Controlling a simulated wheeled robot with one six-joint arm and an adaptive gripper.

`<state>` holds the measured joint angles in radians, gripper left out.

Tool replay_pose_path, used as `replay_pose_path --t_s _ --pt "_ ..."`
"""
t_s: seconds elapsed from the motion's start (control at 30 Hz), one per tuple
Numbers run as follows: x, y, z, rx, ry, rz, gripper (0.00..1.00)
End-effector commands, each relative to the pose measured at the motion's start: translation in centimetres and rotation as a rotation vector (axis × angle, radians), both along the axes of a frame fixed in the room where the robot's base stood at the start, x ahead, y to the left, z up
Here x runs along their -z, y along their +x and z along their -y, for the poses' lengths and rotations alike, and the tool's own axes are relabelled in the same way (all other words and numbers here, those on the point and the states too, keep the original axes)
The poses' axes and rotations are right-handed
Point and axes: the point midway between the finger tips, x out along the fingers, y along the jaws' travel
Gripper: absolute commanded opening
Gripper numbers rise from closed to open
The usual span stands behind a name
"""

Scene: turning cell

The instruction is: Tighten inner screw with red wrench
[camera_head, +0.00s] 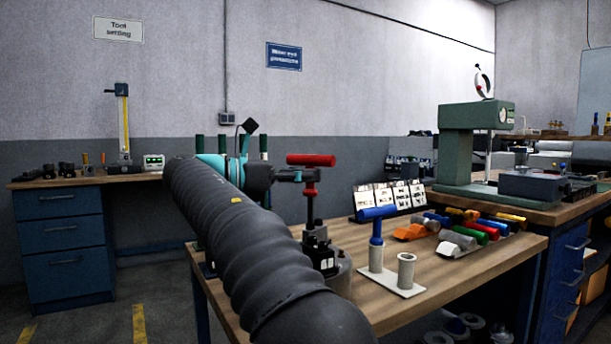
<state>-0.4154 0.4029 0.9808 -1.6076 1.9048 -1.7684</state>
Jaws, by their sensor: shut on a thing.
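The red wrench (310,160) has a T-shaped red handle, a red collar and a dark shaft, and stands upright. My gripper (300,176) is shut on it just below the handle. The shaft points down at the dark metal tool post (319,250) on the wooden bench (455,278). The shaft's lower end is close to the top of the post; I cannot tell if it sits in a screw. The inner screw is too small to make out. My arm hides the bench to the left of the post.
A blue-handled wrench (376,229) stands in one of two grey sockets on a white base (391,284), right of the post. A green gauge stand (470,150) is at right.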

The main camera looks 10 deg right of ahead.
Motion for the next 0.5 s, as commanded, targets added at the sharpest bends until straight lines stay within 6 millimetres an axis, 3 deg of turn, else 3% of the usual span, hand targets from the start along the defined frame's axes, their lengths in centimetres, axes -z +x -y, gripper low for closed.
replay_pose_path --t_s 0.5 --pt "-0.10 -0.14 0.04 -0.018 0.000 0.000 0.00"
